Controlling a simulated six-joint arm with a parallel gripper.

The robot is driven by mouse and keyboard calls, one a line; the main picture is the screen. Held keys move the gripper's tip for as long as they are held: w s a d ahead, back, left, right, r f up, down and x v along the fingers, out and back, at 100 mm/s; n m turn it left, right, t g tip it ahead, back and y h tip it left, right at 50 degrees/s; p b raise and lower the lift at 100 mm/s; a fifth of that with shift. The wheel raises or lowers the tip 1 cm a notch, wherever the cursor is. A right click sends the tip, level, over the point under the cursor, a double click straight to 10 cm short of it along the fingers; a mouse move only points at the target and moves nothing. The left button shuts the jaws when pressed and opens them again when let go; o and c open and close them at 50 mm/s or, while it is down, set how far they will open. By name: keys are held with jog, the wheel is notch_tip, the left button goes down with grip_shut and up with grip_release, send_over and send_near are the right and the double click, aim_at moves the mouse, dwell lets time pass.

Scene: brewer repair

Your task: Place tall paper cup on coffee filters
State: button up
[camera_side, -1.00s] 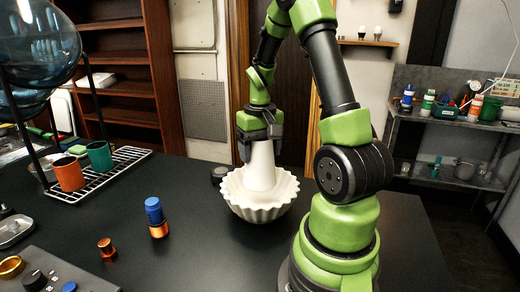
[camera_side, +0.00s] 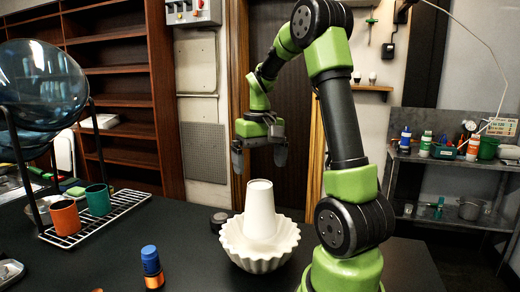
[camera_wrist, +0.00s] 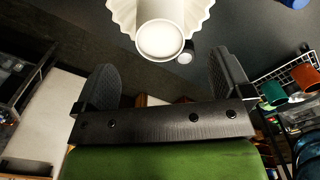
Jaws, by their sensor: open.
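The tall white paper cup (camera_side: 260,208) stands upside down, narrow end up, inside the fluted white coffee filters (camera_side: 258,258) on the black table. Its round closed end also shows in the wrist view (camera_wrist: 160,40), with the filters' wavy rim (camera_wrist: 122,14) around it. My gripper (camera_side: 259,164) is open and empty, above the cup and apart from it. In the wrist view its two dark fingers (camera_wrist: 163,78) are spread wide with nothing between them. The cup's lower rim is hidden inside the filters.
A wire rack (camera_side: 112,216) with an orange cup (camera_side: 65,218) and a green cup (camera_side: 97,200) stands at the left beside a glass globe (camera_side: 42,80). A blue-topped bottle (camera_side: 151,262) stands front left. A dark round object (camera_side: 220,218) lies just behind the filters.

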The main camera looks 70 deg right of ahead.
notch_tip(320, 180, up, 3)
jog(key=s+a+r+n+t, duration=0.1)
jog(key=a+t, duration=0.1)
jog(key=a, duration=0.5)
jog(key=s+a+r+n+t+y, duration=0.1)
jog(key=s+a+n+t, duration=0.1)
jog(key=a, duration=0.6)
jog(key=s+a+r+n+t+y, duration=0.1)
jog(key=a+n+t, duration=0.1)
jog(key=a, duration=0.5)
jog(key=shift+s+a+r+t, duration=0.3)
jog(key=shift+s+a+t, duration=0.1)
jog(key=shift+t, duration=0.2)
